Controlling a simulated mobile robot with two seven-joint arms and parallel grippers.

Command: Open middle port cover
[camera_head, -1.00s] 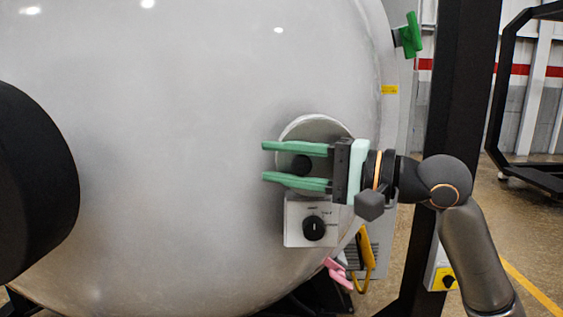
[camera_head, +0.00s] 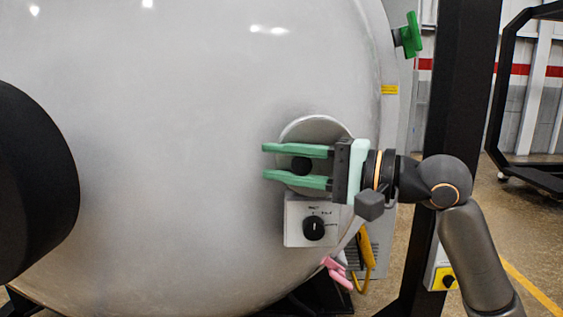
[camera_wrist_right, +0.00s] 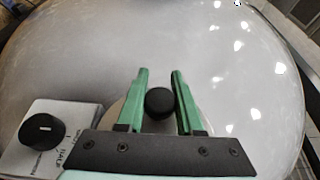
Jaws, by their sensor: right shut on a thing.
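The middle port cover (camera_head: 312,127) is a round pale disc on the big grey rounded furnace door (camera_head: 190,130). It has a black round knob (camera_head: 302,165) at its middle, which also shows in the right wrist view (camera_wrist_right: 159,103). My right gripper (camera_head: 265,161) comes in from the right. Its two green fingers are shut on the knob, one above and one below it in the head view. The fingertips reach past the knob. The gripper hides part of the cover, which looks flat against the door. My left gripper is out of view.
A white box with a black dial (camera_head: 314,228) sits just below the cover, close to the lower finger. A green handle (camera_head: 411,35) is at the upper right. A pink lever (camera_head: 338,273) and a yellow handle (camera_head: 366,250) are below. A black post (camera_head: 460,90) stands behind my right arm.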

